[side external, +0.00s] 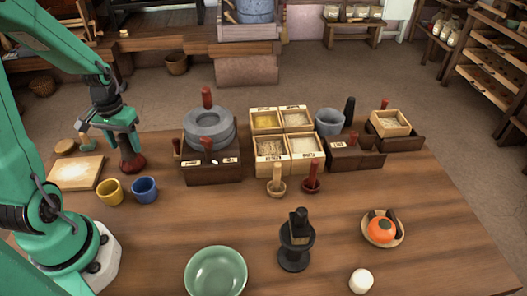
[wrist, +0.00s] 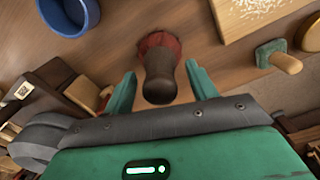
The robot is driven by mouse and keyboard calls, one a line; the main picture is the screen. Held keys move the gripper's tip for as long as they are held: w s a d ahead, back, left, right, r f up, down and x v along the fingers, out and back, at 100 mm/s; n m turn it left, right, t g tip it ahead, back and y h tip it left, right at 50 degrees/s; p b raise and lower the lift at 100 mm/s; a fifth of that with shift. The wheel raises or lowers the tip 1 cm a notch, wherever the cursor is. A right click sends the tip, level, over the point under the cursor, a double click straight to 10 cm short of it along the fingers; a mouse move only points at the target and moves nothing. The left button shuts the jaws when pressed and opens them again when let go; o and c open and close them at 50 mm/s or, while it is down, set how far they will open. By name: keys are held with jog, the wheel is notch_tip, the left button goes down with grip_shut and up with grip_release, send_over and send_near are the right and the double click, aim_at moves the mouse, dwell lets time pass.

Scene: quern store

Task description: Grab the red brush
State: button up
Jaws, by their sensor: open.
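The red brush (side external: 132,163) stands on the table below my gripper (side external: 122,122) at the left in the side view, its red bristles down. In the wrist view the brush (wrist: 159,46) shows red bristles and a dark brown handle pointing toward me. My gripper (wrist: 160,80) is open, with one green finger on each side of the handle. A gap shows between the handle and each finger, and I cannot tell that either touches it.
A board (side external: 75,172) with pale grains lies left of the brush. A green-based tool with a wooden handle (wrist: 280,58) is nearby. Yellow (side external: 110,191) and blue (side external: 145,189) cups stand in front. A grey quern (side external: 209,130) stands to the right.

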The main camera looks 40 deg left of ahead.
jog(key=shift+c, duration=0.3)
grip_shut()
jog(key=shift+r, duration=0.15)
jog(key=shift+r, duration=1)
notch_tip(320, 180, up, 2)
jog(key=shift+r, duration=0.1)
jog(key=d+r, duration=0.6)
jog(key=d, duration=0.5)
jog(key=shift+w+d+r, duration=0.3)
